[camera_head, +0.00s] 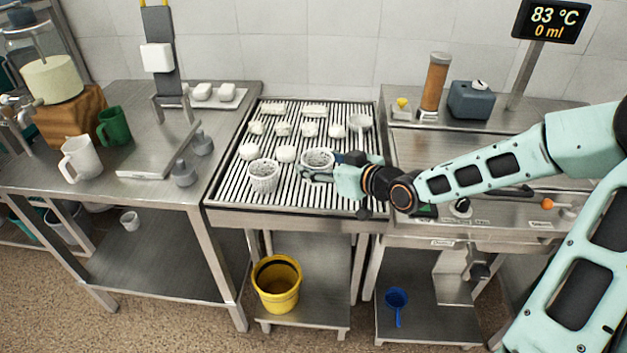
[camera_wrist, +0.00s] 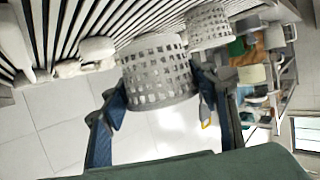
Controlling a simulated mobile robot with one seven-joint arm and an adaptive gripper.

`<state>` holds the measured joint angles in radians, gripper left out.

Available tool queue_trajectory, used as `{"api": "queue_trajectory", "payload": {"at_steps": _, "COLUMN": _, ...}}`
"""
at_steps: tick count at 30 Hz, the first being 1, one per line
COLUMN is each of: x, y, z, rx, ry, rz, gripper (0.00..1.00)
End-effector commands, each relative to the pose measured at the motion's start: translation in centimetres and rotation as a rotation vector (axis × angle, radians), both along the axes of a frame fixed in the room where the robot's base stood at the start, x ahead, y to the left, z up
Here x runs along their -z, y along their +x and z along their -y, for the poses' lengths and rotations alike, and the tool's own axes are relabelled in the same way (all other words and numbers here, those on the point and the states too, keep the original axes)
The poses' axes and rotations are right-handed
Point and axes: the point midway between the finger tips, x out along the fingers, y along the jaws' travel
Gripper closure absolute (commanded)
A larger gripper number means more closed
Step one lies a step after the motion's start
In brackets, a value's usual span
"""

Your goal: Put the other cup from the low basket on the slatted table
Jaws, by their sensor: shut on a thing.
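A white perforated basket (camera_head: 317,158) is at the right part of the slatted table (camera_head: 225,195), with its open top facing up. My gripper (camera_head: 328,171) reaches it from the right and is shut on it. In the wrist view my fingers (camera_wrist: 158,92) stand on either side of this basket (camera_wrist: 157,65). A second perforated basket (camera_head: 264,177) stands upright on the slats to its left; it also shows in the wrist view (camera_wrist: 209,27). A green mug (camera_head: 114,126) and a white mug (camera_head: 80,159) stand on the left table. What lies inside the baskets is unclear.
Several small white lumps (camera_head: 285,153) lie on the slats behind the baskets. A white ladle-like piece (camera_head: 359,122) lies at the back right. Grey weights (camera_head: 184,173) stand on the left table. A yellow bucket (camera_head: 277,286) is on the shelf below. The front slats are mostly bare.

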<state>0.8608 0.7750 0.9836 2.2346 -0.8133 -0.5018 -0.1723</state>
Motion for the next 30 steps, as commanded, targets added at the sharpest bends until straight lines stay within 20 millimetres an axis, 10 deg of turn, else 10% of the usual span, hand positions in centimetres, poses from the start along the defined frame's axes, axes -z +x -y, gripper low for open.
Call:
{"api": "queue_trajectory", "payload": {"at_steps": 27, "x": 5.2, "y": 0.9, "z": -1.0, "rx": 0.001, "ry": 0.000, "rz": 0.000, "gripper": 0.60}}
{"api": "queue_trajectory", "payload": {"at_steps": 30, "x": 5.0, "y": 0.9, "z": -1.0, "rx": 0.001, "ry": 0.000, "rz": 0.000, "gripper": 0.34}}
